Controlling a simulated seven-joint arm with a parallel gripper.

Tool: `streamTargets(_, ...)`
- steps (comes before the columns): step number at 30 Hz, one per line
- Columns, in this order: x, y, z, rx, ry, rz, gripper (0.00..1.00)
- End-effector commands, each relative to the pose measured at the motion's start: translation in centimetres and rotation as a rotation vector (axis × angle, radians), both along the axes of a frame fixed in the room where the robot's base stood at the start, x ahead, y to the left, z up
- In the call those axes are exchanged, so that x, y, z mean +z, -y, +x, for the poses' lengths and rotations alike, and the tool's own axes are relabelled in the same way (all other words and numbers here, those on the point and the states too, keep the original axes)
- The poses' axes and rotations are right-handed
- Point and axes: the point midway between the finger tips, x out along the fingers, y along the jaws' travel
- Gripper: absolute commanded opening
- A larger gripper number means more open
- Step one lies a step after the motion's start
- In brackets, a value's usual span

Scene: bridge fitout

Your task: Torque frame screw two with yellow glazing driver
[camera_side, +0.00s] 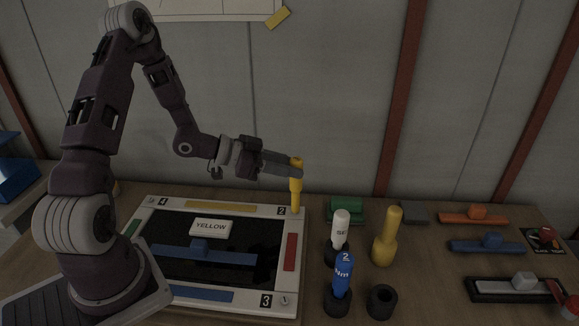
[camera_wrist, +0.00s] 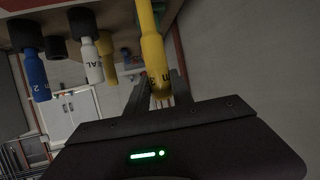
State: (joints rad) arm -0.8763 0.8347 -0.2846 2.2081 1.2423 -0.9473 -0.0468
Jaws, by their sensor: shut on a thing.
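My gripper (camera_side: 290,170) is shut on the yellow driver (camera_side: 296,190) and holds it upright, shaft down. In the wrist view the driver (camera_wrist: 152,50) stands between the fingers (camera_wrist: 160,92). Its lower end is at the corner marked 2 (camera_side: 281,211) of the white frame (camera_side: 303,235). Frame screw two is hidden under the driver, and I cannot tell whether the tip touches it. A white card reading YELLOW (camera_side: 210,227) is on the dark panel (camera_side: 170,240) inside the frame.
Right of the frame, a white driver (camera_side: 341,225) and a blue driver (camera_side: 343,272) stand in dark holders. A yellow bottle-shaped thing (camera_side: 387,240) stands beside an empty black holder (camera_side: 382,302). Orange (camera_side: 473,216) and blue (camera_side: 488,244) handled bars lie farther right. A wall stands behind.

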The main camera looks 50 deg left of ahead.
Motion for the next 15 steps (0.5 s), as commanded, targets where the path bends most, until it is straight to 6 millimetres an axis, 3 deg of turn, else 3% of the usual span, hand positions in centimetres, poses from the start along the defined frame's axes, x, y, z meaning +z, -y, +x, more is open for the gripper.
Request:
streamTargets(8,0.0,0.0,0.0,0.000,-0.002,0.000,0.00)
streamTargets(15,2.2,0.0,0.0,0.000,0.002,0.002,0.00)
